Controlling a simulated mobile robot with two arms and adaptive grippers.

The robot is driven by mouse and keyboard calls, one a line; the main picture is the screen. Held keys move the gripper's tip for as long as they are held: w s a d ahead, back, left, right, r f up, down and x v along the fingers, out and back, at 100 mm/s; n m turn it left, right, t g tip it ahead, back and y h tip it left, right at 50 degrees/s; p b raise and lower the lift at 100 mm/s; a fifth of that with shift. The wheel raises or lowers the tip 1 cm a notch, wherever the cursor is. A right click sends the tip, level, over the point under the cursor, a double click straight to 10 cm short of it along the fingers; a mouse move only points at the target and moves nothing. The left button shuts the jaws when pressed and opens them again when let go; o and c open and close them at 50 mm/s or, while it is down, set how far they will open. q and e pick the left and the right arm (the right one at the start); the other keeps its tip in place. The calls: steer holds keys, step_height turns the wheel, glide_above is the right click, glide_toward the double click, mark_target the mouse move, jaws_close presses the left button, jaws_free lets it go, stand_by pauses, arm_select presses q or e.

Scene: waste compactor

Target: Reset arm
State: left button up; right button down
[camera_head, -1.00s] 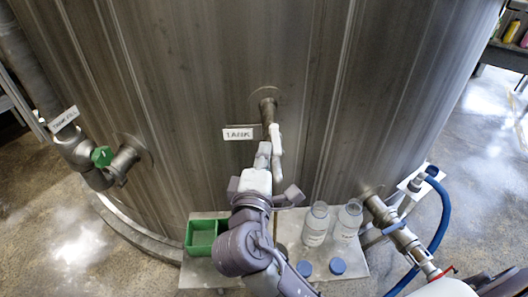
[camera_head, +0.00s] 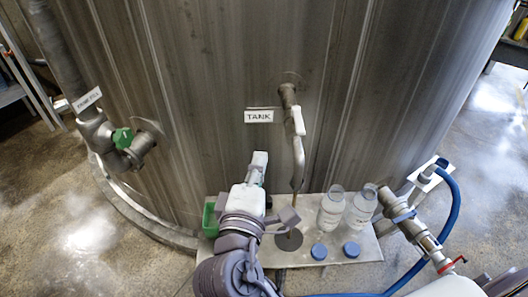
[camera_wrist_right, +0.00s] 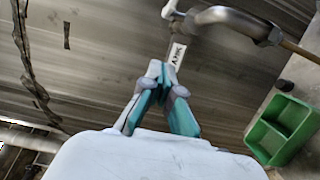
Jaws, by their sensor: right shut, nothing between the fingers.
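My right gripper (camera_head: 259,160) is in front of the tank wall, left of the tap, clear of it. Its fingers (camera_wrist_right: 158,72) are together and empty in the right wrist view. The tank (camera_head: 210,90) is a large steel cylinder with a TANK label (camera_head: 259,116). The tap has a white handle (camera_head: 298,121) and a curved metal spout (camera_head: 298,165). A thin brown stream (camera_head: 294,208) shows below the spout, above a dark round drain (camera_head: 288,240). The spout also shows in the right wrist view (camera_wrist_right: 228,17). My left gripper is not in view.
A metal shelf (camera_head: 325,258) below the tap holds two clear bottles (camera_head: 332,207) (camera_head: 361,208), two blue caps (camera_head: 319,251) (camera_head: 352,249) and a green tray (camera_head: 209,218). A green-handled valve (camera_head: 122,138) is at left. A blue hose (camera_head: 449,220) and pipe stand at right.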

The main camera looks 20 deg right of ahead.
steer(key=s+d+f+m+g+y, duration=0.2)
steer(key=d+f+g, duration=0.1)
steer(key=f, duration=0.6)
steer(key=s+d+f+m+g+y, duration=0.2)
steer(key=s+d+f+m+g, duration=0.15)
steer(key=f, duration=0.65)
steer(key=s+d+f+m+g+y, duration=0.2)
steer(key=s+f+m+g+y, duration=0.35)
steer(key=s+f, duration=0.4)
steer(key=s+f+n+g, duration=0.1)
steer(key=s+f+g, duration=0.15)
steer(key=f, duration=2.25)
steer(key=s+d+f, duration=0.3)
steer(key=s+f, duration=1.3)
steer(key=s, duration=0.1)
steer(key=shift+s+f+h, duration=0.2)
steer(key=shift+h, duration=0.15)
